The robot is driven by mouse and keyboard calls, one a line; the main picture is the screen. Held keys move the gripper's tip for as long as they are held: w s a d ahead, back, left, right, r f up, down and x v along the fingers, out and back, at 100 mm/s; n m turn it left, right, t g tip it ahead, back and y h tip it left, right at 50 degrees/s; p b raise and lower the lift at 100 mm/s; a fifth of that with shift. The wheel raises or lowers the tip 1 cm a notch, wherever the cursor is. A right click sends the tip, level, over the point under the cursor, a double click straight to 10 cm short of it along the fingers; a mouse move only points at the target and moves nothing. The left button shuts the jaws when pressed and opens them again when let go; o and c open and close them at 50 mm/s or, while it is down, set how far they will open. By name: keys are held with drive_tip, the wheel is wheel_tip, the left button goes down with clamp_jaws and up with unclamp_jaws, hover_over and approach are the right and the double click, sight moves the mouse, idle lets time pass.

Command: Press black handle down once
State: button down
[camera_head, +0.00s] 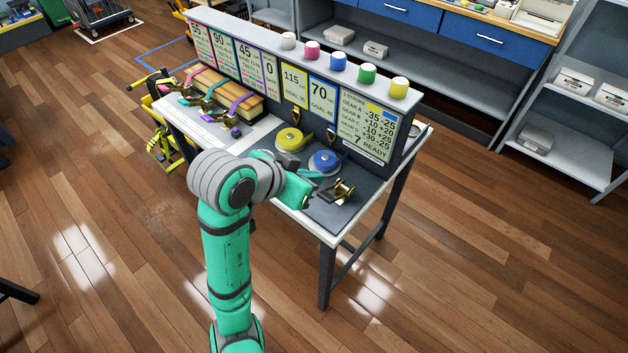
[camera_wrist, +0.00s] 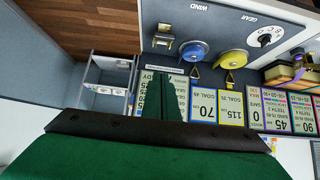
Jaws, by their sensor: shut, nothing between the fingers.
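A small brass ratchet with a black handle (camera_head: 340,192) sits at the front right of the bench's dark worktop. It also shows as a small brass and dark piece near the top of the wrist view (camera_wrist: 163,43), beside the blue reel. My gripper shows in the wrist view (camera_wrist: 161,88), with its two dark green fingers together and nothing between them. In that view the fingers lie over the card panel, apart from the ratchet. In the head view my arm reaches over the bench's front edge, left of the ratchet, and hides much of the gripper.
A blue reel (camera_head: 325,162) and a yellow reel (camera_head: 290,139) stand behind and left of the ratchet. The card panel (camera_head: 366,134) rises along the back, with coloured knobs on top. Strapped wooden blocks (camera_head: 222,92) lie at the left. Floor right of the bench is clear.

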hover_over(324, 200)
drive_tip(key=w+d, duration=0.1)
drive_tip(key=w, duration=0.1)
wheel_tip(324, 200, down, 6)
drive_tip(key=shift+s+d+f, duration=0.1)
drive_tip(key=shift+f, duration=0.05)
drive_tip(key=f, duration=0.1)
drive_tip(key=s+a+f, duration=0.1)
drive_tip(key=shift+s+f, duration=0.1)
drive_tip(key=shift+f, duration=0.2)
drive_tip(key=shift+s+a+f, duration=0.1)
drive_tip(key=shift+s+f, duration=0.1)
drive_tip(key=shift+f, duration=0.15)
drive_tip(key=shift+f, duration=0.1)
